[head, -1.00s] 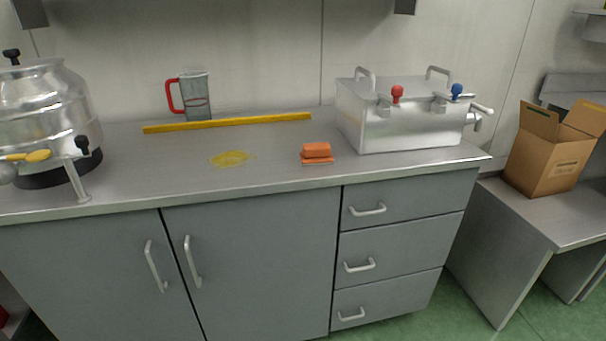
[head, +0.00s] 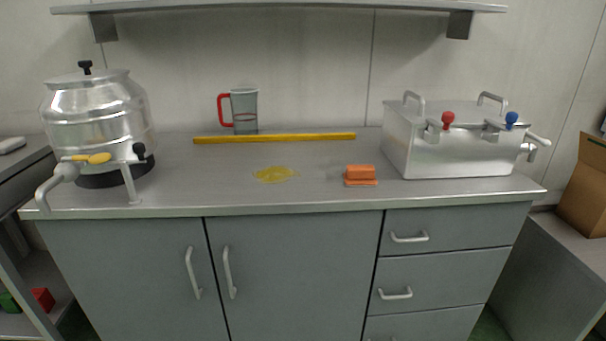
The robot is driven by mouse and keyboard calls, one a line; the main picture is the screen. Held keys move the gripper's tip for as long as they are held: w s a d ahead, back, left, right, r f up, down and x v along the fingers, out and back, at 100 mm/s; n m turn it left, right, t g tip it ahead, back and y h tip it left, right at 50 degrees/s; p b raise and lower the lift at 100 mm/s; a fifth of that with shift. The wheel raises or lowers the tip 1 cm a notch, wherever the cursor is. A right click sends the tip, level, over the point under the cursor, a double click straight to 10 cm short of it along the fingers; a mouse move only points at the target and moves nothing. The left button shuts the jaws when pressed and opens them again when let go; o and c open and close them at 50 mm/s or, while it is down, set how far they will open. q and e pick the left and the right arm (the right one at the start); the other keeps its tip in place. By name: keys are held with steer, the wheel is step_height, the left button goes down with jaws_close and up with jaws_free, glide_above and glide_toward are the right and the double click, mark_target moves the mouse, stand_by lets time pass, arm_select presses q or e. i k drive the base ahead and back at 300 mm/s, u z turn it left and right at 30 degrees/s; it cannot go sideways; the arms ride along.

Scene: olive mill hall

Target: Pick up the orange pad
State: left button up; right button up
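The orange pad (head: 361,173) lies on the grey countertop (head: 317,186), right of the middle and near the front edge. It looks like a block on a thin, slightly wider base. A yellow puddle (head: 274,174) lies on the counter to its left. Neither of my grippers shows in the head view.
A silver urn (head: 98,120) with a tap stands at the left. A metal box (head: 447,148) with red and blue knobs is close to the pad's right. Behind are a yellow bar (head: 274,138) and a red-handled jug (head: 244,111). A shelf (head: 280,7) hangs above.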

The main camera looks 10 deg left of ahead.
mark_target(355, 175)
steer(key=z, duration=1.5)
steer(key=i, duration=1.65)
steer(key=u, duration=1.8)
